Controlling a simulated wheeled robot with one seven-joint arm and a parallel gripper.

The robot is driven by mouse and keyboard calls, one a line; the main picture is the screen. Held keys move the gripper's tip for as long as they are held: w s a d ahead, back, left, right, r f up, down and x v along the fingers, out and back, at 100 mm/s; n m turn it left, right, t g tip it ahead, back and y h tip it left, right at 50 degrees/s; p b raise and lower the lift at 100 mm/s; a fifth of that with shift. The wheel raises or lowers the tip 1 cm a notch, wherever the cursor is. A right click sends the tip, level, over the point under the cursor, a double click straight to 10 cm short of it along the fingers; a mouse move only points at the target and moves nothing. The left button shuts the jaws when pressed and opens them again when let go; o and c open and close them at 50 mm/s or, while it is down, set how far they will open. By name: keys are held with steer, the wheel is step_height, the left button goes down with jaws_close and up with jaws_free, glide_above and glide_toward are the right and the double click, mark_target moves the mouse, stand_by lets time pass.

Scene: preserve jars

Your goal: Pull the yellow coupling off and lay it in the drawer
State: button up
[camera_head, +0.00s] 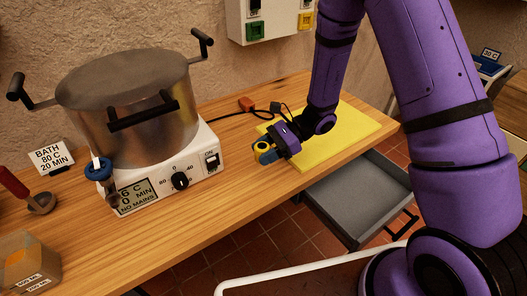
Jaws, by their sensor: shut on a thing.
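My gripper (270,151) is shut on a small yellow piece, which looks like the yellow coupling (261,146). It is held low over the wooden bench, left of the yellow board; whether it touches the bench is hard to tell. The fingers partly cover it. The grey drawer (360,193) stands pulled out under the bench front, to the right of and below my gripper. Its visible floor looks empty; its left back part is hidden under the bench edge.
The large metal pot (130,110) stands on a white heater (190,170) at left, with a blue-ringed tap (98,169). An orange plug (247,104) and black cable lie behind my gripper. A yellow board (345,130) lies at right. The bench front is clear.

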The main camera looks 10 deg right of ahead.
mark_target(264, 180)
stand_by(0.4)
steer(key=shift+f, duration=3.8)
steer(key=shift+f, duration=0.65)
steer(key=o, duration=1.1)
steer(key=shift+d, duration=0.1)
steer(key=v, duration=1)
steer(key=shift+w+d+r, duration=0.1)
steer(key=shift+d+r, duration=0.1)
steer(key=shift+d, duration=0.05)
